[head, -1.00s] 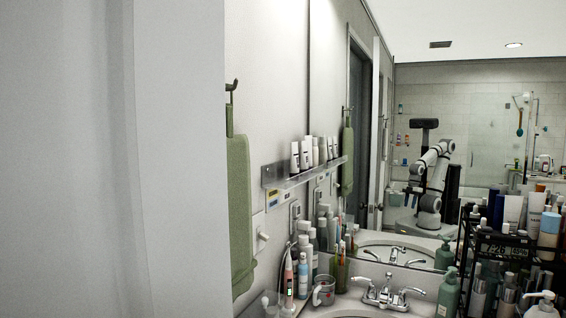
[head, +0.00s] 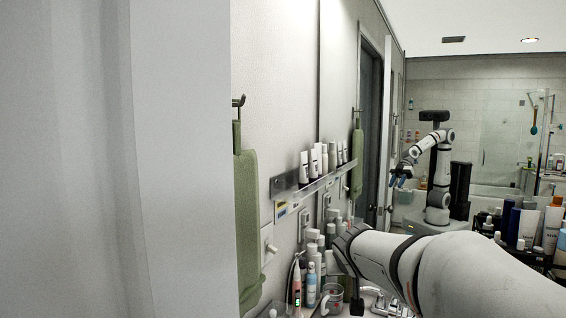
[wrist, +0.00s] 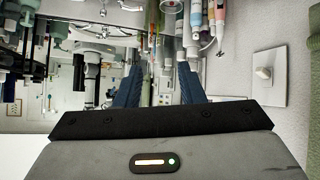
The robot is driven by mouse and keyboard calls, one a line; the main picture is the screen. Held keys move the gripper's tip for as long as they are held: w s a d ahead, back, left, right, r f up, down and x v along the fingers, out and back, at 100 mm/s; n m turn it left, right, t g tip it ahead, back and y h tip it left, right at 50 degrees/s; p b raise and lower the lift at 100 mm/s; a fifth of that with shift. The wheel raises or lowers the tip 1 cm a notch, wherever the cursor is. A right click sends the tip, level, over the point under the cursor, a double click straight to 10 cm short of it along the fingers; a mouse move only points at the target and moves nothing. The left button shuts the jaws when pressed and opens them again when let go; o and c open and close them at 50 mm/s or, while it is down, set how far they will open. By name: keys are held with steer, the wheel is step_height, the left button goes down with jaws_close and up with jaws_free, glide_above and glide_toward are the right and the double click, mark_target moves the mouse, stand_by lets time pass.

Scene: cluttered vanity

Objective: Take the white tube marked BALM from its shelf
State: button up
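A clear wall shelf (head: 283,185) is fixed beside the mirror in the head view. White tubes with dark caps stand upright on its near end, among them one white tube (head: 304,168). Their lettering is too small to read, so I cannot tell which is marked BALM. My arm reaches in from the lower right, below the shelf, and hides my gripper in the head view; the mirror shows its reflection. In the wrist view my gripper (wrist: 158,82) has its two blue fingers apart, with nothing between them. I cannot make out the shelf there.
A green towel (head: 246,230) hangs left of the shelf. Bottles, an electric toothbrush (head: 296,285) and a clear cup (head: 331,298) crowd the counter below. A wall switch (wrist: 263,72) is at right in the wrist view. More bottles stand at far right.

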steer(key=w+r+n+t+y+p, duration=0.1)
steer(key=w+r+t+p, duration=0.25)
steer(key=w+r, duration=0.85)
steer(key=n+t+y+p, duration=0.2)
steer(key=n+t+y, duration=0.1)
steer(key=y, duration=0.2)
glide_toward(306, 175)
steer(key=d+x, duration=0.1)
steer(key=x, duration=0.2)
steer(key=shift+w+a+g, duration=0.35)
steer(key=shift+w+a, duration=0.4)
steer(key=shift+a, duration=0.05)
steer(key=shift+p+x, duration=0.9)
steer(key=shift+x, duration=2.65)
steer(key=shift+d, duration=0.1)
steer(key=c, duration=0.6)
